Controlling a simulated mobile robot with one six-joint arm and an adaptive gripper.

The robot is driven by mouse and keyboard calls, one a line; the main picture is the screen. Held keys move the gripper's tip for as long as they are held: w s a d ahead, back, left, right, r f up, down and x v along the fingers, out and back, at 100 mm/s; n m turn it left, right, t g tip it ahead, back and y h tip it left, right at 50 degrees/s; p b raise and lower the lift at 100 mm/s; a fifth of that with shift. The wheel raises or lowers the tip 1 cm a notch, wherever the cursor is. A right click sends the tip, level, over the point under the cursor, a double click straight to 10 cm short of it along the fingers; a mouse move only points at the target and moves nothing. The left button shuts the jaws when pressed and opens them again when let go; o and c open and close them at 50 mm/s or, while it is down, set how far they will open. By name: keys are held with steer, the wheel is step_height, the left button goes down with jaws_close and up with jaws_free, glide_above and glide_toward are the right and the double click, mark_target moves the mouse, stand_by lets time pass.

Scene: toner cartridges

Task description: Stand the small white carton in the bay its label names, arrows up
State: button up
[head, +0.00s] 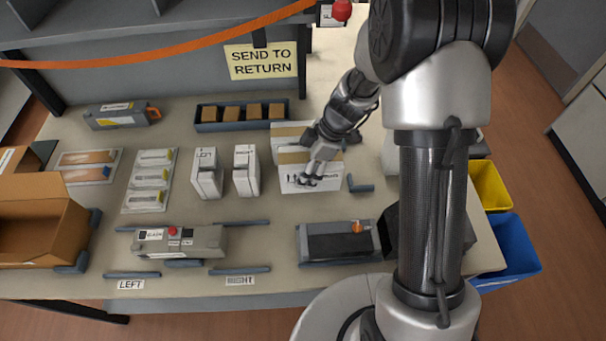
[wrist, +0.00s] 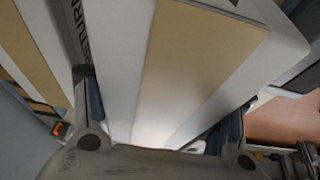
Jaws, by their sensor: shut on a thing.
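A white carton (head: 291,185) with a tan tape strip stands behind the blue corner piece, with dark arrow marks and lettering on its front face. My gripper (head: 313,177) is shut on it and covers part of that face. In the wrist view the carton (wrist: 242,50) fills the space between my fingers (wrist: 160,140), its tan strip running down the middle. Letters like "TURN" show beside my left finger; I cannot tell whether the carton touches the table. Two slim white cartons, labelled LEFT (head: 207,180) and RIGHT (head: 246,177), stand upright to its left.
Another white-and-tan carton (head: 290,129) is close behind. Front bay labels read LEFT (head: 131,285) and RIGHT (head: 240,281); a grey cartridge (head: 205,241) lies above them. A dark unit (head: 340,246) lies front right. A sign (head: 262,61) reads SEND TO RETURN. An open brown box (head: 40,230) stands left.

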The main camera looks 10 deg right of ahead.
steer(key=shift+f+b, duration=0.4)
steer(key=shift+f, duration=1.35)
steer(key=shift+f, duration=0.15)
steer(key=o, duration=2)
steer(key=shift+o, duration=0.2)
